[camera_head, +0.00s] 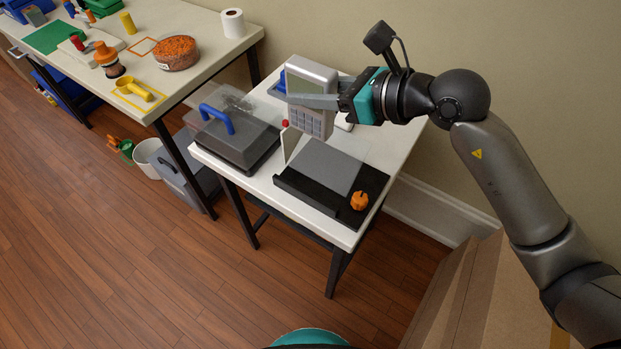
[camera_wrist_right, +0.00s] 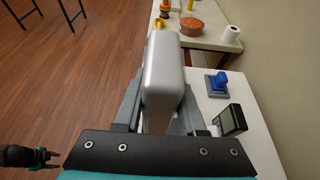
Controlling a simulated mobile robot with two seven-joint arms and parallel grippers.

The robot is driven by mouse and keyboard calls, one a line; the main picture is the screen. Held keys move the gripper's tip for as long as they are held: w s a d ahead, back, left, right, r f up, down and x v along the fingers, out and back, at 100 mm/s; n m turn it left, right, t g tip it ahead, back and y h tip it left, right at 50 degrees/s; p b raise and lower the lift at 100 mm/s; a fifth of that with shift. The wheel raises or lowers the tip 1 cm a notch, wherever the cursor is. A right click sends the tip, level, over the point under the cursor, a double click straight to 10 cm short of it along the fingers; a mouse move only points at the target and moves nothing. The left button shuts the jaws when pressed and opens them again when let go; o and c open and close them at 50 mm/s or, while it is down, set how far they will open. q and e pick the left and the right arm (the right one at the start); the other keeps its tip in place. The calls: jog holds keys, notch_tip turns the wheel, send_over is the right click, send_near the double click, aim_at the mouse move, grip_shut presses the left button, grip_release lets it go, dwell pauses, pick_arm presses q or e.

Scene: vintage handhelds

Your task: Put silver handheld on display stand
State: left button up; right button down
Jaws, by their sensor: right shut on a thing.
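The silver handheld (camera_head: 312,118), with a screen and keypad, is held upright in my right gripper (camera_head: 318,101), above the small white table. In the right wrist view its smooth silver back or edge (camera_wrist_right: 163,85) fills the space between the fingers (camera_wrist_right: 160,112). The display stand (camera_head: 325,170) is below it, a grey sloped panel on a black base with an orange knob (camera_head: 359,201). The handheld is apart from the stand. My left gripper (camera_wrist_right: 50,158) shows small at the left edge of the right wrist view, its fingers seemingly apart.
A blue object (camera_wrist_right: 217,83) and a small device with a dark screen (camera_wrist_right: 231,120) are behind. A long cluttered table (camera_head: 215,55) is at left.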

jog(key=shift+f+b, duration=2.95)
jog(key=shift+f, duration=6.9)
jog(key=shift+f, duration=0.2)
jog(key=shift+c, duration=2.4)
grip_release()
jog(key=shift+r, duration=0.1)
jog(key=shift+s+r, duration=0.1)
jog(key=v, duration=1.2)
jog(key=shift+p, duration=0.35)
